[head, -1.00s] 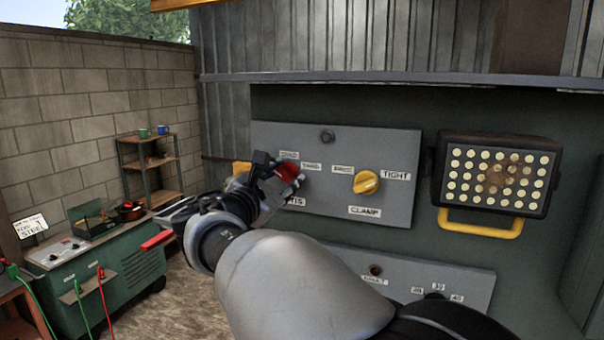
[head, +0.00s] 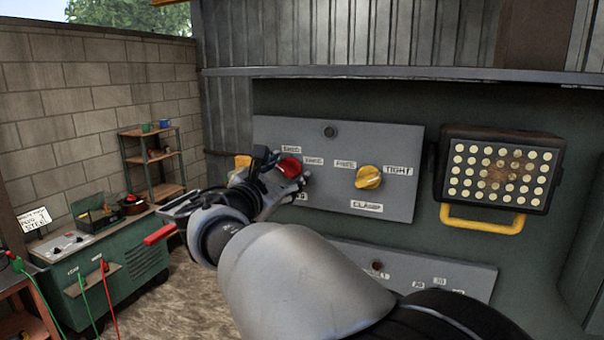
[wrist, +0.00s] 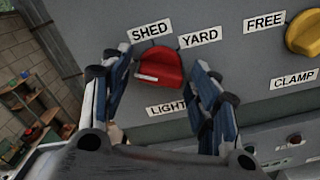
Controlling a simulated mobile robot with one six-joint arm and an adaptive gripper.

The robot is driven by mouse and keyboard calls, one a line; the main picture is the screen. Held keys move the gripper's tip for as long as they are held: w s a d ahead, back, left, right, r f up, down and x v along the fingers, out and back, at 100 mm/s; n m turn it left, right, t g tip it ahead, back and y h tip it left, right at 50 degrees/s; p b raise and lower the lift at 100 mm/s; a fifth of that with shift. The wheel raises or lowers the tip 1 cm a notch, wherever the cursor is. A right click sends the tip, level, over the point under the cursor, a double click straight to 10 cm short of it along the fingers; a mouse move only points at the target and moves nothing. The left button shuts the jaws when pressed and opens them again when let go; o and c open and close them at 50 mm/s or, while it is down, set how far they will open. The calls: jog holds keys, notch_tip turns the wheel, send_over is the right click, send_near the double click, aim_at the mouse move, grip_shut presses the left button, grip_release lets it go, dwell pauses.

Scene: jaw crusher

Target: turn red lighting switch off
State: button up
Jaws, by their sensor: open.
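The red lighting switch (head: 290,166) is a rotary knob on the grey upper panel (head: 400,150). In the wrist view the red knob (wrist: 163,66) sits below the SHED and YARD labels and above a partly covered LIGHT label. A pale mark shows at its lower left; I cannot tell which label it is set to. My gripper (head: 277,178) is at the panel. In the wrist view its open fingers (wrist: 162,80) stand on either side of the knob, the left one close to its edge. I cannot tell whether either touches it.
A yellow CLAMP knob (head: 368,177) is right of the red one, between FREE and TIGHT. A lamp with a yellow handle (head: 483,220) is further right. A lower grey panel (head: 460,272) is partly behind my arm. A green machine (head: 125,265) stands left.

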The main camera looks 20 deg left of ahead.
jog(key=shift+s, duration=0.1)
jog(key=s, duration=0.7)
jog(key=shift+s+a, duration=0.15)
jog(key=shift+a, duration=0.1)
jog(key=s+d+f+m+g+h+b, duration=0.1)
jog(key=s+d+f+m+g+b, duration=0.2)
jog(key=d+f, duration=0.55)
jog(key=s+d+f+m+g+h+b, duration=0.15)
jog(key=d+f+m+g+b, duration=0.3)
jog(key=d, duration=0.75)
jog(key=s+d+f+m+g+h+b, duration=0.1)
jog(key=d+f+m+h+b, duration=0.15)
jog(key=d+f+m, duration=0.55)
jog(key=s+d+f+m+g+y+b, duration=0.4)
jog(key=s+d+f+b, duration=0.3)
jog(key=s+d+f, duration=0.45)
jog(key=s+a+f+m+y+b, duration=0.2)
jog(key=s+f+m+b, duration=0.4)
jog(key=s+f+m, duration=0.3)
notch_tip(320, 180, down, 5)
jog(key=s+g, duration=0.1)
jog(key=s, duration=0.2)
jog(key=shift+a+m+y, duration=0.15)
jog(key=shift+m+y, duration=0.15)
jog(key=shift+m, duration=0.05)
